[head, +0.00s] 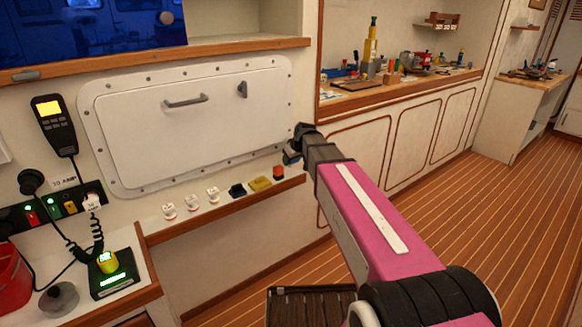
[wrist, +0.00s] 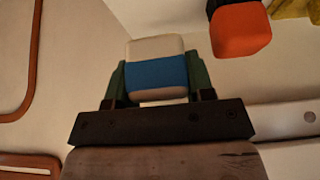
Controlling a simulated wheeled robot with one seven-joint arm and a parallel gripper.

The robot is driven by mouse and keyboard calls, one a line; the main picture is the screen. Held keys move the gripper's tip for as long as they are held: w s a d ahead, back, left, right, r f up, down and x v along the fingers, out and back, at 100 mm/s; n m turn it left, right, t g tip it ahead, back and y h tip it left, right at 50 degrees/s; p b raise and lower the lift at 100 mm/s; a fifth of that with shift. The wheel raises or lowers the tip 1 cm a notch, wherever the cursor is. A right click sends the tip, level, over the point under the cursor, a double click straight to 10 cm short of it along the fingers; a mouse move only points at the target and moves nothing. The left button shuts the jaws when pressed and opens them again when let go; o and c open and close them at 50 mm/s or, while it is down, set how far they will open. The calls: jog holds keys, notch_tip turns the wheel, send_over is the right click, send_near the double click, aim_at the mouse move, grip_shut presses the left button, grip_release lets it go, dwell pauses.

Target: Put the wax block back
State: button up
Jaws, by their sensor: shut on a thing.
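My gripper (wrist: 158,85) is shut on a cream block with a blue band (wrist: 157,73), gripped between its two dark green fingers. No label shows on this block, so I cannot tell for certain that it is the wax block. In the head view my gripper (head: 291,157) is by the right end of a narrow wood-edged ledge (head: 222,215), and the held block is mostly hidden there. I cannot tell whether the block touches the ledge. An orange and black block (head: 278,173) stands close by on the ledge and also shows in the wrist view (wrist: 240,30).
Left of the orange block on the ledge are a yellow block (head: 260,184), a black block (head: 237,190) and several small white pieces (head: 190,202). A white hatch (head: 190,125) is behind. A workbench (head: 400,90) and clear plank floor lie to the right.

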aim_at(291, 166)
jog(key=shift+w+a+f, duration=0.1)
jog(key=shift+w+f, duration=0.05)
jog(key=shift+f, duration=1.65)
jog(key=shift+f, duration=0.1)
jog(key=o, duration=0.9)
jog(key=v, duration=1.2)
jog(key=s+d+f+m+g+h, duration=0.1)
jog(key=s+d+f+m, duration=0.1)
jog(key=s+d+f, duration=0.2)
jog(key=s+d+f+m+g+h, duration=0.1)
jog(key=s+d+f+m+g, duration=0.1)
jog(key=s+f, duration=0.8)
jog(key=s+d+f+m+g+h, duration=0.1)
jog(key=s+d+f+m+g, duration=0.1)
jog(key=s+d+f, duration=0.3)
jog(key=shift+s+d+f+m, duration=0.15)
jog(key=shift+s+f+m, duration=0.05)
jog(key=shift+s+f, duration=0.55)
jog(key=shift+s+d+f+m, duration=0.15)
jog(key=shift+s+f+m, duration=0.05)
jog(key=shift+s+f, duration=0.5)
